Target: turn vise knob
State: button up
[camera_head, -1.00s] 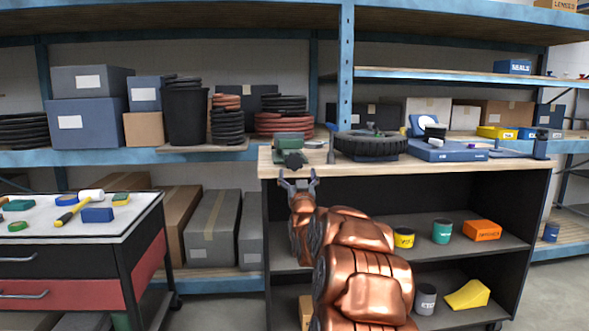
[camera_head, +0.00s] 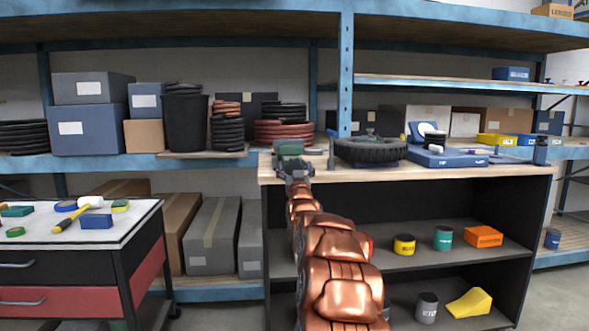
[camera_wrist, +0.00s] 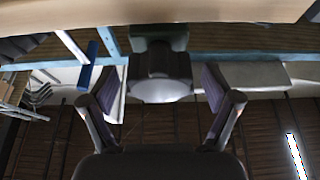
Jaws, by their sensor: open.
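The green vise (camera_head: 291,150) sits at the front left corner of the wooden workbench top. In the wrist view its grey round knob (camera_wrist: 161,78) shows in the middle, with a green part of the vise behind it. My gripper (camera_head: 296,171) is at the bench's front edge, right in front of the vise, and hides its lower front. In the wrist view my gripper (camera_wrist: 162,92) is open, with one finger on each side of the knob. Gaps show between the fingers and the knob.
The workbench top (camera_head: 400,172) runs to the right, with a black tire (camera_head: 370,151) and a blue case (camera_head: 445,158) on it. Its lower shelves hold cans and an orange box (camera_head: 484,236). A tool cart (camera_head: 70,262) stands at the left.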

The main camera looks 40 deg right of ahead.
jog(key=shift+r, duration=0.1)
jog(key=c, duration=1.1)
jog(key=shift+c, duration=0.2)
